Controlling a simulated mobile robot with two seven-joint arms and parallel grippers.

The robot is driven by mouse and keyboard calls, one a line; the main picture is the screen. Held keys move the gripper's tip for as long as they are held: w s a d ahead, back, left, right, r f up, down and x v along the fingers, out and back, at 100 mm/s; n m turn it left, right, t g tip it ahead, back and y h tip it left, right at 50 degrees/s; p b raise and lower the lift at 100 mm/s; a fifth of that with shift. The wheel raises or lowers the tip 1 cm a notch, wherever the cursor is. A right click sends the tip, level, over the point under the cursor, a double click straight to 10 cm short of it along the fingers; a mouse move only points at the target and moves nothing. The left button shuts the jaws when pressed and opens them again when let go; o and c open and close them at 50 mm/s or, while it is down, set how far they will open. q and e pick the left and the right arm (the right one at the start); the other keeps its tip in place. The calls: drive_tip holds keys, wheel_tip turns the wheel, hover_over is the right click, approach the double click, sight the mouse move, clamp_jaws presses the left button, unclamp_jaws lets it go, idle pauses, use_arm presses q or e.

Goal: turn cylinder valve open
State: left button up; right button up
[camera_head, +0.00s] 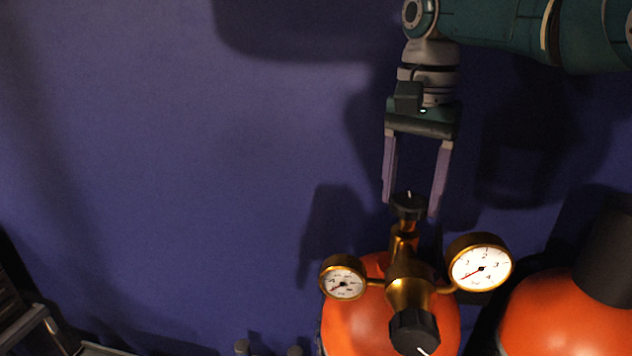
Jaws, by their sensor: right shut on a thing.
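An orange gas cylinder (345,325) stands at the bottom centre with a brass regulator (409,290) on it. A black valve knob (408,206) with a small white mark sits at the top of the brass stem. My right gripper (411,204) comes down from above, its two purple fingers on either side of this knob, shut on it. A second black knob (414,331) with a white mark is at the front of the regulator. A small left gauge (343,283) and a larger right gauge (481,268) flank the brass body. My left gripper is not in view.
A second orange cylinder (552,312) with a dark cap (607,258) stands close at the right. A blue-purple wall (200,180) fills the background. The space left of the gauges is clear. Grey metal parts (25,328) show at the bottom left.

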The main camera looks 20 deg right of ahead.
drive_tip(key=n, duration=0.4)
drive_tip(key=shift+n, duration=0.4)
drive_tip(key=n, duration=0.5)
drive_tip(key=shift+p, duration=0.3)
drive_tip(key=n, duration=0.5)
drive_tip(key=shift+n, duration=0.4)
drive_tip(key=n, duration=0.4)
drive_tip(key=shift+n, duration=0.3)
drive_tip(key=o, duration=1.4)
